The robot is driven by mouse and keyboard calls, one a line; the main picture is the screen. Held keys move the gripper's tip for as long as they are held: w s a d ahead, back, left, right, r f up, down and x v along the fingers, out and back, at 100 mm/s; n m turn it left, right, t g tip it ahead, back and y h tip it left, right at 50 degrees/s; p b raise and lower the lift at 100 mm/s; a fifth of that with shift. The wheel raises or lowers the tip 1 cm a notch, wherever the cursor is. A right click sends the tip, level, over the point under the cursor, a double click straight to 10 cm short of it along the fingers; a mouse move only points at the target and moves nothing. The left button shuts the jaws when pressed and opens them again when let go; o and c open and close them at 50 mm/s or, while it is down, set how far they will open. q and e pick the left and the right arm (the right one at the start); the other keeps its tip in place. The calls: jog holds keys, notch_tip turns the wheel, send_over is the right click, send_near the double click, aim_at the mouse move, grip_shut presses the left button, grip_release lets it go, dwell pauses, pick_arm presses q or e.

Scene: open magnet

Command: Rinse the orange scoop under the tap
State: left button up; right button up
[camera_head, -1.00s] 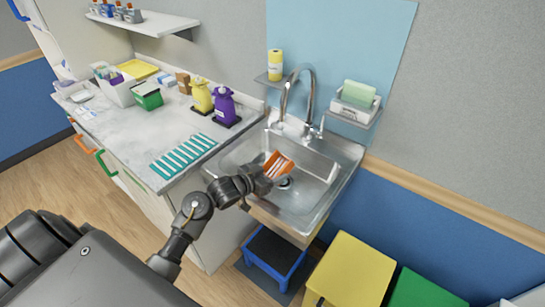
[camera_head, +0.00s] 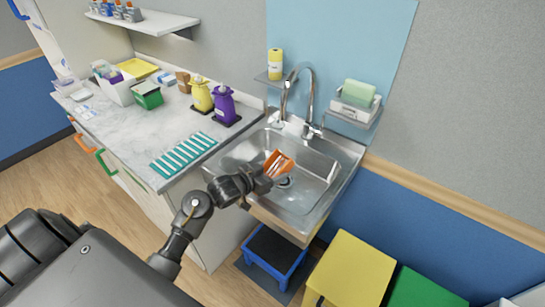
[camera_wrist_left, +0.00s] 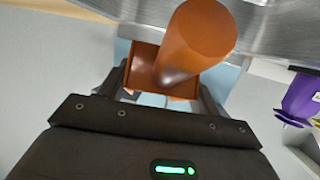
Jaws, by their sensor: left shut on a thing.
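The orange scoop (camera_head: 279,163) is held over the sink basin (camera_head: 318,168) in the head view. My left gripper (camera_head: 266,177) is shut on it; the wrist hides part of the grip. In the left wrist view the scoop (camera_wrist_left: 195,42) shows a round orange part and a square-edged part between the fingers (camera_wrist_left: 163,92). The tall curved silver tap (camera_head: 284,98) stands at the back of the sink, behind the scoop. No water stream can be made out. My right gripper is not in view.
A yellow bottle (camera_head: 201,95) and a purple bottle (camera_head: 224,104) stand on the counter left of the sink. A rack with a green sponge (camera_head: 358,93) hangs right of the tap. A blue step stool (camera_head: 273,252) stands below.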

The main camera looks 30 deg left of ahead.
pick_arm(q)
jog(key=s+d+r+p, duration=0.1)
jog(key=s+r+p, duration=0.3)
jog(key=p, duration=0.2)
jog(key=shift+s+d, duration=0.3)
jog(key=shift+s, duration=0.1)
dwell(0.4)
